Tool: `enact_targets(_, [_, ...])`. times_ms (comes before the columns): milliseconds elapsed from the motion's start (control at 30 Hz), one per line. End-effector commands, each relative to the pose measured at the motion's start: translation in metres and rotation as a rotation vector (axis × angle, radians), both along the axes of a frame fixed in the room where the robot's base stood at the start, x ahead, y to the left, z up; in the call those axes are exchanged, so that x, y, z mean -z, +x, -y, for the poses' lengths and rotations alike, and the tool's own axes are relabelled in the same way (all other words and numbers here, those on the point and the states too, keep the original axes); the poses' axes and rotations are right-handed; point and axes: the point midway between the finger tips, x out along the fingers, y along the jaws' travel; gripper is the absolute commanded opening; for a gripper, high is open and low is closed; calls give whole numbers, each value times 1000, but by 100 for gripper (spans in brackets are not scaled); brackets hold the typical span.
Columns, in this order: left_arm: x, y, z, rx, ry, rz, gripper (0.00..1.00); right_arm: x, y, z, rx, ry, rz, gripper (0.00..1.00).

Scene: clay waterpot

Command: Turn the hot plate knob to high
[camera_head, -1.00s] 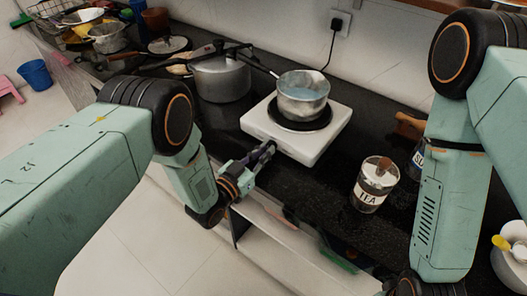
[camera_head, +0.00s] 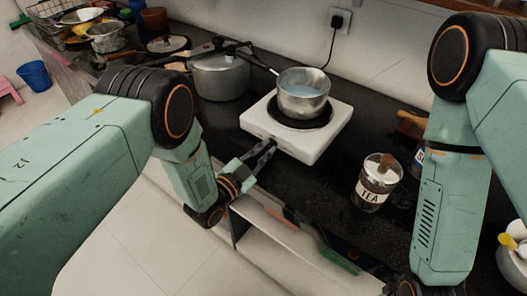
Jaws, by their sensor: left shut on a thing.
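The white hot plate (camera_head: 325,139) stands on the black counter, with a metal pot (camera_head: 303,96) of pale bluish liquid on its dark burner. My left gripper (camera_head: 268,145) is at the hot plate's front left side, at the front face. Its fingers are closed there on the knob, which they hide. The knob's setting cannot be read. My right arm (camera_head: 447,215) comes down at the right, and its gripper is cut off at the bottom edge.
A pressure cooker (camera_head: 220,77) stands left of the hot plate, its long handle reaching toward the pot. A glass TEA jar (camera_head: 376,183) stands to the right. An open shelf (camera_head: 290,240) lies below the counter. Black counter between hot plate and jar is clear.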

Motion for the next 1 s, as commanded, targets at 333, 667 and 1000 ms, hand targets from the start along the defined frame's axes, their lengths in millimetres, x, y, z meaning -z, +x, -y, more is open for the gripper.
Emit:
enact_targets(333, [-2,2,1,0,44,38,0,2,0,0,0,0,0,0])
enact_targets(667, [-2,2,1,1,44,38,14,2,0,0,0,0,0,0])
enact_targets(1000, [-1,1,0,0,44,35,34,2,0,0,0,0,0,0])
